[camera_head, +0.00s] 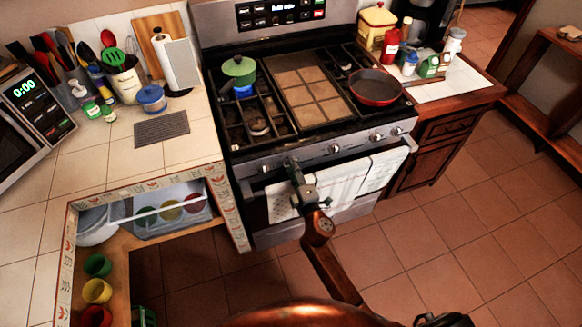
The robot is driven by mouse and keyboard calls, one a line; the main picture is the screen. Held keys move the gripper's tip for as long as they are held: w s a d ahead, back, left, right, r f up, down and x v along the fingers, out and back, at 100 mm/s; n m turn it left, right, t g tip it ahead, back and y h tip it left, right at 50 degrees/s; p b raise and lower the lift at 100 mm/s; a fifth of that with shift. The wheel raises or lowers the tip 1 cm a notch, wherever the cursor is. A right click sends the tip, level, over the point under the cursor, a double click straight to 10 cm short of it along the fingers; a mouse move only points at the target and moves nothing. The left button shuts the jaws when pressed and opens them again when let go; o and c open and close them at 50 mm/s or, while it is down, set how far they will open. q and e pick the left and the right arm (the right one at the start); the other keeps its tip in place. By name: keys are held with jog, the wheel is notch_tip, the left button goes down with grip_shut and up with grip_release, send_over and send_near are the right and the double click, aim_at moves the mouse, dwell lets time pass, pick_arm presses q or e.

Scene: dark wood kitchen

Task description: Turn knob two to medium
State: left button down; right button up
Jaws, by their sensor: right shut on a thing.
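The stove (262,150) has a row of knobs along its front panel. The leftmost knob (264,169) shows at the left end, and a middle knob (334,149) and a right knob (375,137) show further right. My right gripper (292,164) is at the panel between the leftmost and middle knobs, shut on the second knob from the left. The fingers hide that knob, so its setting cannot be read.
A green pot (239,68) stands on the back left burner, with blue flame visible below it. A red pan (375,88) sits at the right. Towels (335,186) hang on the oven handle below my gripper. The floor to the right is clear.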

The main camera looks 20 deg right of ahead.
jog(key=shift+a+n, duration=0.1)
jog(key=shift+n, duration=0.5)
jog(key=o, duration=1.2)
jog(key=shift+c, duration=0.2)
jog(key=s, duration=0.8)
